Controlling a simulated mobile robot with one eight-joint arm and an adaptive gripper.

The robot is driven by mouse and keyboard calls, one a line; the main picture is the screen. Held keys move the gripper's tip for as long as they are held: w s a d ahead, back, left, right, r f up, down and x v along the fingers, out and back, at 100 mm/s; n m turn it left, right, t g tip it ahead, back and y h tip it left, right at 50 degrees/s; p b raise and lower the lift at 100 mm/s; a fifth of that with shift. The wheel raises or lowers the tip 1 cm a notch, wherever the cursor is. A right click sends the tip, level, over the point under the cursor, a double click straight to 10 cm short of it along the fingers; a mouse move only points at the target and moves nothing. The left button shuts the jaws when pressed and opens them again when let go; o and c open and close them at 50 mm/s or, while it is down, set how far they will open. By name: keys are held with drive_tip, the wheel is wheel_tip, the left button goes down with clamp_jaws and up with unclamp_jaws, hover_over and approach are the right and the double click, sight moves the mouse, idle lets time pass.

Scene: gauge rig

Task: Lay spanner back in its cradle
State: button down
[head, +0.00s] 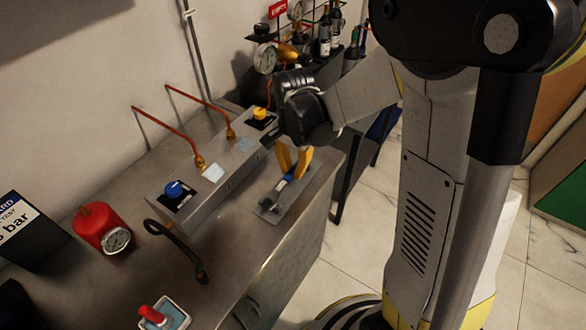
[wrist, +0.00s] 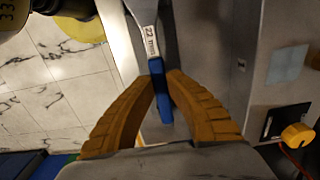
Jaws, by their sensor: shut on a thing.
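The spanner (wrist: 150,42) has a grey metal shank marked 22 mm and a blue grip; its blue part also shows in the head view (head: 289,178). My gripper (wrist: 164,82) is shut on the blue grip with its two orange fingers; in the head view it points down (head: 292,165) at the bench's front edge. The cradle (head: 270,208) appears as a flat metal plate along that edge, directly below the spanner. The spanner lies roughly along the plate. I cannot tell whether it touches the plate or is slightly above. The fingers hide part of the grip.
A grey block (head: 215,172) with a blue knob (head: 174,189) and a yellow knob (head: 259,113) stands behind the cradle. A black hose (head: 180,247), red gauge (head: 102,228) and red-handled device (head: 160,315) are to the left. Open floor (wrist: 65,95) lies beyond the bench edge.

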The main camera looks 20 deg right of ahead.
drive_tip(key=shift+f+b, duration=0.7)
drive_tip(key=shift+f, duration=0.1)
idle(0.5)
drive_tip(key=c, duration=1.4)
unclamp_jaws()
wheel_tip(320, 180, up, 12)
drive_tip(key=shift+d+r, duration=0.1)
